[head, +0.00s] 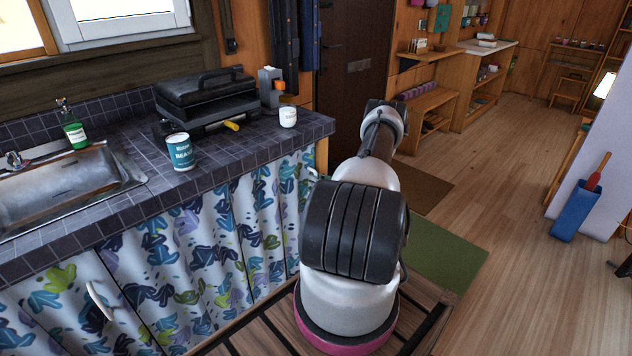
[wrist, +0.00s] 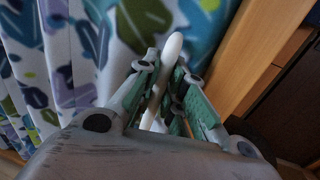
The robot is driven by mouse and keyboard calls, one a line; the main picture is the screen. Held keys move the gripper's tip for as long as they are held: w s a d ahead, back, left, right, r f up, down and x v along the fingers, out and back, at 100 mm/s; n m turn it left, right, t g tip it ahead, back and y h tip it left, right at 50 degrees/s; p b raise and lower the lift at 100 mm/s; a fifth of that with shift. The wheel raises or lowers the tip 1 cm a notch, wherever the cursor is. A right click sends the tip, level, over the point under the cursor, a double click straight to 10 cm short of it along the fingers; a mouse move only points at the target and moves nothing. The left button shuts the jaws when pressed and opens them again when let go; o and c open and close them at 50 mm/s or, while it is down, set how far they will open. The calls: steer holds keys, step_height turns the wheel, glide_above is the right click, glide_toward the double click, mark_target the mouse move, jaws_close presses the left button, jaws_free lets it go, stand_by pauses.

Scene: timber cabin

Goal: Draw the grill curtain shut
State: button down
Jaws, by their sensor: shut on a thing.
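The grill curtain (head: 220,235), white with blue, green and purple frog shapes, hangs in folds under the counter below the black grill (head: 205,95). It spans up to the wooden end post (head: 322,157) on the right. Its white handle (head: 313,173) is at that right end. In the wrist view my gripper (wrist: 166,68) is shut on the white handle (wrist: 172,47), with green-padded fingers on both sides of it. Curtain cloth (wrist: 75,50) fills the left of that view. In the head view my arm hides the gripper.
A second patterned curtain (head: 50,305) with a white handle (head: 99,300) hangs below the sink (head: 65,190). A can (head: 180,152) and white cup (head: 288,117) stand on the tiled counter. A green mat (head: 440,252) lies right of my arm; the wooden floor beyond is open.

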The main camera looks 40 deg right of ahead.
steer(key=shift+d, duration=0.3)
steer(key=shift+d, duration=0.1)
steer(key=c, duration=1.5)
jaws_free()
steer(key=shift+d, duration=0.1)
steer(key=v, duration=1.2)
